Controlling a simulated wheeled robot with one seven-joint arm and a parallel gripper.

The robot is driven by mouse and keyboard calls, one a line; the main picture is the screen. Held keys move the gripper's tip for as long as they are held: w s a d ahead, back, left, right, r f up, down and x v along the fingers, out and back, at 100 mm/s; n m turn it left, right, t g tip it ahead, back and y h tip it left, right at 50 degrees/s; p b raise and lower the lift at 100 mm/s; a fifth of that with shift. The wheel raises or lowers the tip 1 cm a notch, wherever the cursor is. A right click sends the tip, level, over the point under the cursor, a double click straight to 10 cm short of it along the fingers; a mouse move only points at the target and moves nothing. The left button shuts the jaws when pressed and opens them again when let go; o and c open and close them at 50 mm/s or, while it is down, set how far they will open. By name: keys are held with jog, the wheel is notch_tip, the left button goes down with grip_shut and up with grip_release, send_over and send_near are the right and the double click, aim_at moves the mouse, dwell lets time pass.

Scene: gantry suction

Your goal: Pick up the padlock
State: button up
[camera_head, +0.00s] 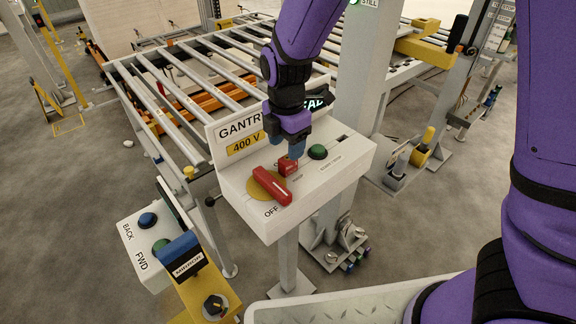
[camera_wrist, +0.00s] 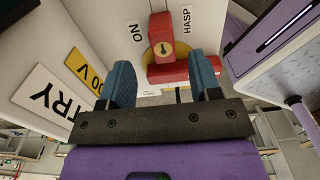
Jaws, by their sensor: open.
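The padlock (camera_head: 288,167) is a small red block standing on the white control box (camera_head: 335,181), directly below my gripper (camera_head: 294,149). In the wrist view my open gripper (camera_wrist: 162,70) has its blue fingers either side of the padlock (camera_wrist: 162,30), whose brass keyhole faces the camera. The fingers look apart from it, and I cannot tell how far down they reach. A red switch handle (camera_head: 273,187) on a yellow disc lies just in front-left of the padlock, pointing towards OFF; it also shows in the wrist view (camera_wrist: 190,72). The padlock's shackle is hidden.
A GANTRY 400 V sign (camera_head: 229,148) stands at the box's back left. A green button (camera_head: 317,152) sits right of the padlock. A grey column (camera_head: 363,80) rises behind. A BACK/FWD button box (camera_head: 145,245) stands front left; a roller conveyor (camera_head: 150,107) lies behind.

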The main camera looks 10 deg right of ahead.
aim_at(288, 169)
jog(key=shift+s+d+f, duration=0.1)
jog(key=shift+d+f, duration=0.05)
jog(key=shift+f, duration=2.2)
jog(key=shift+c, duration=0.2)
jog(key=c, duration=1)
